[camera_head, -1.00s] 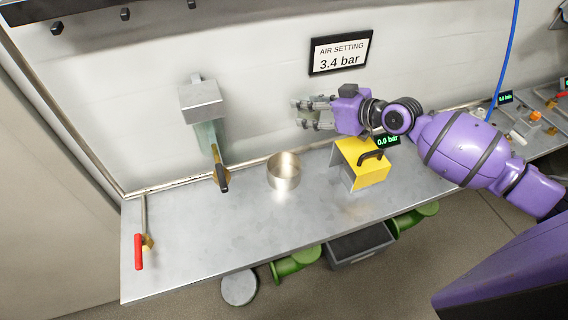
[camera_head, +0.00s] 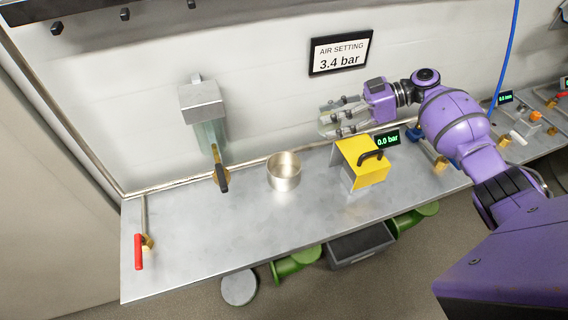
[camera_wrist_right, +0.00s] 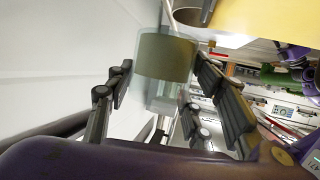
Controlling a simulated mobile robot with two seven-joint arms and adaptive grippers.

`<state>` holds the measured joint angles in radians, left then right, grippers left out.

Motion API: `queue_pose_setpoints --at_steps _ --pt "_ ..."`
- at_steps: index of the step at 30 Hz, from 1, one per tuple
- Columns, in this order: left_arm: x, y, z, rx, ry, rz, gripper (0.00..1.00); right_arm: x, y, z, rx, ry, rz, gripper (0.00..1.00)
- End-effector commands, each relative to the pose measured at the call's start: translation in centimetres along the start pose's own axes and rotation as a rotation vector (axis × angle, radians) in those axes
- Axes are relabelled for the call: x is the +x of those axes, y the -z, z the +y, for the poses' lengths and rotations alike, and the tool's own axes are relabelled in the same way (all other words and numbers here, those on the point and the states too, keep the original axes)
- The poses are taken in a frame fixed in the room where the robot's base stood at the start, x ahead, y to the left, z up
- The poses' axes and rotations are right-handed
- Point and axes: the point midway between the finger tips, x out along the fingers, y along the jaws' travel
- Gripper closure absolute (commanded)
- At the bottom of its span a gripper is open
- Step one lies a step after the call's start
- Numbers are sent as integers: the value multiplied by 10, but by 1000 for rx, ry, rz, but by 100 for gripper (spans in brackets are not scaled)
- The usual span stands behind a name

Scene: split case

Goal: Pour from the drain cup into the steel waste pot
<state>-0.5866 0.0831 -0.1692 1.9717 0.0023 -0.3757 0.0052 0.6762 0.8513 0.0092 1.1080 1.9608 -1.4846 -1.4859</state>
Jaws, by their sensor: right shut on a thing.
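The drain cup (camera_wrist_right: 166,70) is clear, with olive-brown liquid in it. It sits between the fingers of my right gripper (camera_wrist_right: 165,95) in the right wrist view. In the head view my right gripper (camera_head: 343,118) is near the back wall, behind the yellow box, and the cup at its fingers is pale and hard to make out. The steel waste pot (camera_head: 284,184) stands open and upright on the bench, to the left of the gripper and nearer the front. Cup and pot are apart. My left gripper is not in view.
A yellow box (camera_head: 370,174) with a black handle stands right of the pot, beside a 0.0 bar display (camera_head: 387,141). A wall filter unit (camera_head: 202,103) with a valve hangs left of the pot. A red-handled valve (camera_head: 139,251) is at the bench's left end. The front bench is clear.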

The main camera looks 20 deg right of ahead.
Motion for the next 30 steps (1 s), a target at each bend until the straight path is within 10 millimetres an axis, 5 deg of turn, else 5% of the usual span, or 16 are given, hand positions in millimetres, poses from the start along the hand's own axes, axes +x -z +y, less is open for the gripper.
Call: queue_pose_setpoints --at_steps 9,30 --pt "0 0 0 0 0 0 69 -8 10 -17 -62 150 -2 86" --pt "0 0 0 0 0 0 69 3 10 -21 -89 147 -120 86"
